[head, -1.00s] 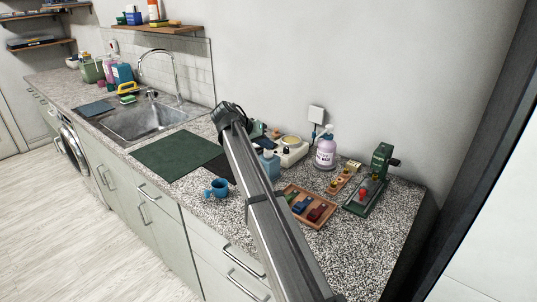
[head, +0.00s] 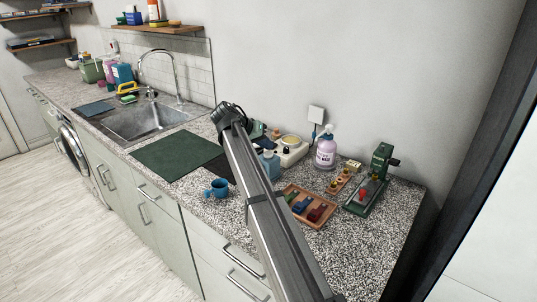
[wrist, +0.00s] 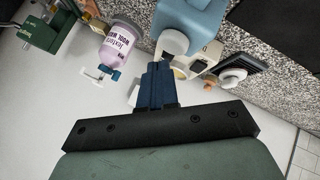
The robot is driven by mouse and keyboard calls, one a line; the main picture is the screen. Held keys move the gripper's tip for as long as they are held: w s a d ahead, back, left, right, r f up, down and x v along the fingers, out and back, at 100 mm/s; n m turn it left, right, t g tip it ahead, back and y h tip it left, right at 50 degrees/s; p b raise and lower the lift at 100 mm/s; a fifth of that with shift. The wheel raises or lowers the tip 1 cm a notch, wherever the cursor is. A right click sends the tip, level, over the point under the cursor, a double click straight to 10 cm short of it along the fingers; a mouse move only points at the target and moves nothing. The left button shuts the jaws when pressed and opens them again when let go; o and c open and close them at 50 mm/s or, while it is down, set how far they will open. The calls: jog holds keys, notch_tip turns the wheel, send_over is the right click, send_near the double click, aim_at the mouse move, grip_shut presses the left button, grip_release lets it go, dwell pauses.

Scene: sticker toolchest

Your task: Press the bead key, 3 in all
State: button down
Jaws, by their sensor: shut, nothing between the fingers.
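My gripper (wrist: 160,68) is shut and empty in the wrist view, its dark blue fingers close together. In that view the fingertips lie beside the white cap (wrist: 174,42) of a light blue bottle and partly cover a cream device (wrist: 208,54) with a round top. I cannot tell whether they touch it. In the head view the cream device (head: 294,155) stands near the wall, behind the light blue bottle (head: 270,168), and my arm hides the fingertips. I cannot make out which part is the bead key.
A lilac bottle (head: 325,152) stands right of the device, by a wall socket. A wooden tray (head: 317,222) with coloured blocks, a green press-like tool (head: 381,160) and a blue mug (head: 217,188) are on the counter. A dark green mat (head: 175,156) lies to the left.

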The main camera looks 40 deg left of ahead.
aim_at(266, 154)
jog(key=shift+f, duration=0.9)
dwell(0.8)
jog(key=shift+r, duration=0.15)
dwell(0.3)
jog(key=shift+r, duration=0.75)
jog(key=shift+r, duration=2.55)
